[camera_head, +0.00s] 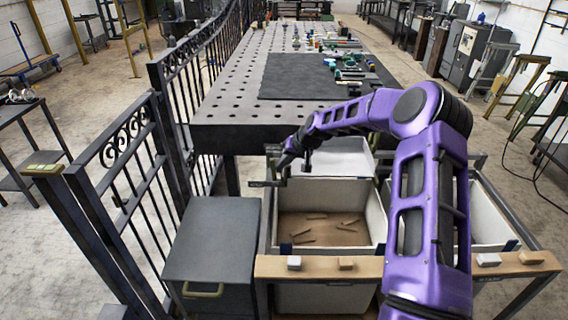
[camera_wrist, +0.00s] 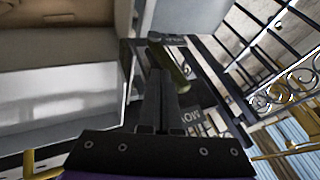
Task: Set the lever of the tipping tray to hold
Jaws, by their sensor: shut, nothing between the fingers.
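My gripper (camera_head: 292,163) is at the left edge of the bins, below the near end of the steel table. In the wrist view, its fingers (camera_wrist: 160,78) are shut with nothing between them. An olive bar, apparently the lever (camera_wrist: 170,66), runs slanting just beyond and beside the fingertips; I cannot tell if they touch. Dark plates with pale lettering lie at its far end and beside the fingers (camera_wrist: 190,118); I cannot read them surely. The pale tipping tray (camera_head: 340,160) appears behind the open bin. The lever's setting is unclear.
A pale bin (camera_head: 382,215) with several brown strips inside stands in front. A wooden rail (camera_head: 385,266) crosses the near side. A grey cabinet (camera_head: 212,240) and an iron fence (camera_head: 125,165) stand at left. The perforated table (camera_head: 225,105) fills the back.

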